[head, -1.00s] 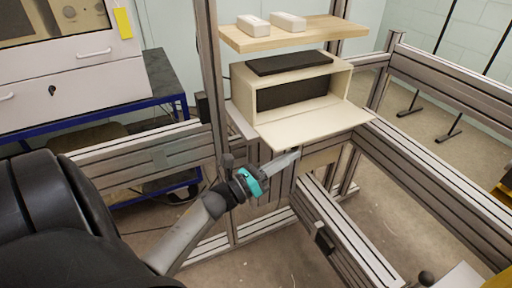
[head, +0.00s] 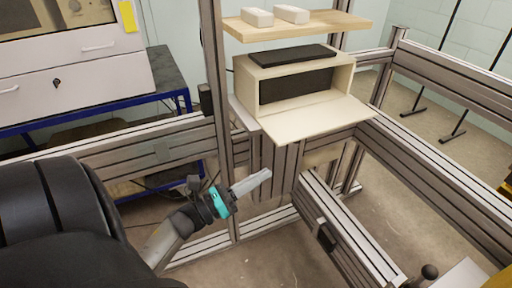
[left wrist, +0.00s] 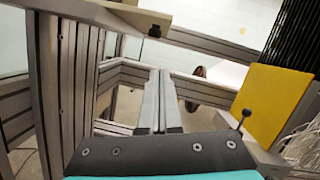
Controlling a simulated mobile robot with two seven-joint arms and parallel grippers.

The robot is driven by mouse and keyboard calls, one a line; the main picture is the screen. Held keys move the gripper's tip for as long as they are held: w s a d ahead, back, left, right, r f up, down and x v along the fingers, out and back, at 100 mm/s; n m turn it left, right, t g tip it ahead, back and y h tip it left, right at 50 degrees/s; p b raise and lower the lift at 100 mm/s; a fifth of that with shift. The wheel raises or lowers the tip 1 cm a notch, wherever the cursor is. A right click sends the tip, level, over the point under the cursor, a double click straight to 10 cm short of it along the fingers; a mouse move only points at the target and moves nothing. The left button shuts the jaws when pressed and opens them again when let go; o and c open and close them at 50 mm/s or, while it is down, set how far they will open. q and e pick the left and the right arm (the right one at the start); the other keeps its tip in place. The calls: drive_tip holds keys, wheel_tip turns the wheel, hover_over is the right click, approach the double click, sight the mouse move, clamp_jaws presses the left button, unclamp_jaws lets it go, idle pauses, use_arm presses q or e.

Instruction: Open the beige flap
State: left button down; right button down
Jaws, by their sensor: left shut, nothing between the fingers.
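The beige flap (head: 318,117) is hinged at the lower front edge of a beige box (head: 348,80). It is folded down and sticks out toward me, nearly level, so the box front is open and its dark inside shows. My left gripper (head: 266,174) is below and left of the flap's near edge, apart from it. Its grey fingers are shut and empty; they also show in the left wrist view (left wrist: 160,108). My right gripper is in neither view.
A wooden shelf (head: 300,27) with two white blocks is above the box. A dark flat slab (head: 292,56) lies on the box top. Metal frame rails surround the box, with an upright post (head: 214,100) close on its left. A yellow panel (left wrist: 270,105) shows in the left wrist view.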

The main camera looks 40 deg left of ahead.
use_arm(q)
drive_tip(key=shift+s+a+f, duration=0.1)
drive_tip(key=shift+s+a, duration=0.05)
drive_tip(key=shift+s, duration=0.3)
